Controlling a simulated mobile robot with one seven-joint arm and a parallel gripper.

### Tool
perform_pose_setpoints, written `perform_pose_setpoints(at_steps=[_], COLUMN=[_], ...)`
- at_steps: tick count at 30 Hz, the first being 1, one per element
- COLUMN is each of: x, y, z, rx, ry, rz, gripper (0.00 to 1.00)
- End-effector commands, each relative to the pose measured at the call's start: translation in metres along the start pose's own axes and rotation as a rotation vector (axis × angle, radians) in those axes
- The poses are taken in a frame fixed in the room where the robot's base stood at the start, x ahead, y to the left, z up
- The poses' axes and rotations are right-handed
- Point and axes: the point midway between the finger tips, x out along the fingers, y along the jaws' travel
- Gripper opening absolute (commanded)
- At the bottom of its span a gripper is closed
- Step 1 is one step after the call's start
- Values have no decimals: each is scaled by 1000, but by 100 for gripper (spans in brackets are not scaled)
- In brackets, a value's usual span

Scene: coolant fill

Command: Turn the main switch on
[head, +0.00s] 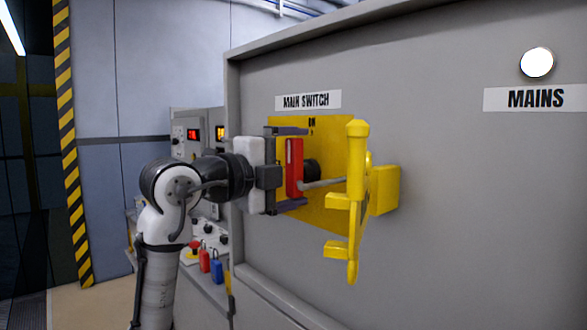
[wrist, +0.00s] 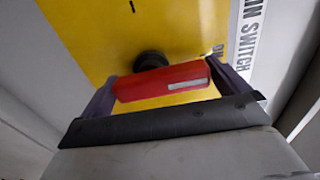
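The main switch has a red handle (head: 294,167) on a black hub (head: 312,170), over a yellow plate (head: 330,215). The handle stands upright in the head view. In the wrist view the red handle (wrist: 160,82) carries a white stripe at its right end, which points toward the ON lettering (wrist: 218,50). My gripper (head: 289,168) is at the handle, with its fingers spread wide, one above the upper end and one below the lower end. Any gap between fingers and handle ends is too small to judge.
A yellow bracket (head: 357,190) with a grey rod stands just right of the handle, close to my gripper. A white lamp (head: 537,62) is above the MAINS label (head: 537,98). Red and blue padlocks (head: 216,268) hang on the console at lower left.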

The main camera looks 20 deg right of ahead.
Motion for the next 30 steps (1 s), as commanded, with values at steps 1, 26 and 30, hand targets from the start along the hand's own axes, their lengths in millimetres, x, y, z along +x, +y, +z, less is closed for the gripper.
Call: perform_pose_setpoints(at_steps=[1, 26, 30], x=[0, -134, -139], y=[0, 0, 0], z=[0, 0, 0], rx=[-1, 1, 1], ry=[0, -1, 0], rz=[0, 0, -1], gripper=[100, 100, 100])
